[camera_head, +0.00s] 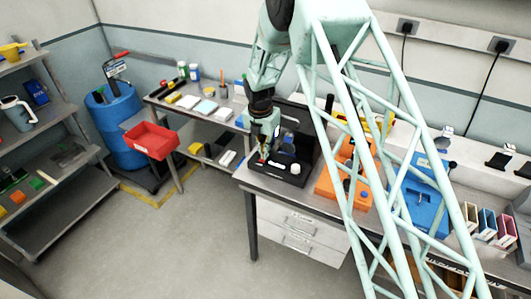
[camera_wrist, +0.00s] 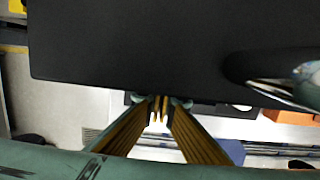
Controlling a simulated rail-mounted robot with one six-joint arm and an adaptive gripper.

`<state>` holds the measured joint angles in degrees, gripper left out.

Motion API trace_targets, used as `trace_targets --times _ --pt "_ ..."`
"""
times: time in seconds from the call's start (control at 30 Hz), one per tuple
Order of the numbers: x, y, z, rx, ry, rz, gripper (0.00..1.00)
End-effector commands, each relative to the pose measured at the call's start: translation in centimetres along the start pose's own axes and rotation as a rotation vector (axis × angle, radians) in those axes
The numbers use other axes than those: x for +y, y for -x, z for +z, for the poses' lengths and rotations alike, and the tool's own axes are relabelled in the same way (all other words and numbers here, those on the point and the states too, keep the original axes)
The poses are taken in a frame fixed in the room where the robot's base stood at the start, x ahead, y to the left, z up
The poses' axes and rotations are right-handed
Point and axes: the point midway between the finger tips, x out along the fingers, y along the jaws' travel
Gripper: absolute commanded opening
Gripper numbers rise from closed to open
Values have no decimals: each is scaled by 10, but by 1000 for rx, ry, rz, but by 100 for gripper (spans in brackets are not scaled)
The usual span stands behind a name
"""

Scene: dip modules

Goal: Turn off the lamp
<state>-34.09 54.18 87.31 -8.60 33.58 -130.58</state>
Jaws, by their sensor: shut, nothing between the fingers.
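My gripper (camera_head: 263,157) is over the left part of an open black case (camera_head: 293,178) on the workbench. In the wrist view its yellow-ribbed fingers (camera_wrist: 159,110) meet at the tips, with nothing between them. A round white part (camera_head: 295,168) sits on the case, right of my gripper. I cannot clearly make out a lamp or its switch, nor whether any light is on. A large flat black surface (camera_wrist: 140,45) fills the upper wrist view, with a shiny dark rounded part (camera_wrist: 275,68) at its right. I cannot tell whether the fingertips touch anything.
An orange module (camera_head: 330,185) and a blue module (camera_head: 424,205) stand farther right on the bench (camera_head: 258,181). A red bin (camera_head: 151,141) and a blue barrel (camera_head: 117,128) are at the left. The floor (camera_head: 200,230) in front is clear.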

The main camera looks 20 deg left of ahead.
Motion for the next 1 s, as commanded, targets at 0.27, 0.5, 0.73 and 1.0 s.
trace_targets --times 0.27,0.5,0.73,1.0 --pt "-3 -8 -8 12 1 -9 0" --pt "-3 0 -6 10 0 -7 0" --pt "-4 27 -1 4 -3 -3 0" --pt "-4 60 1 0 -5 0 0"
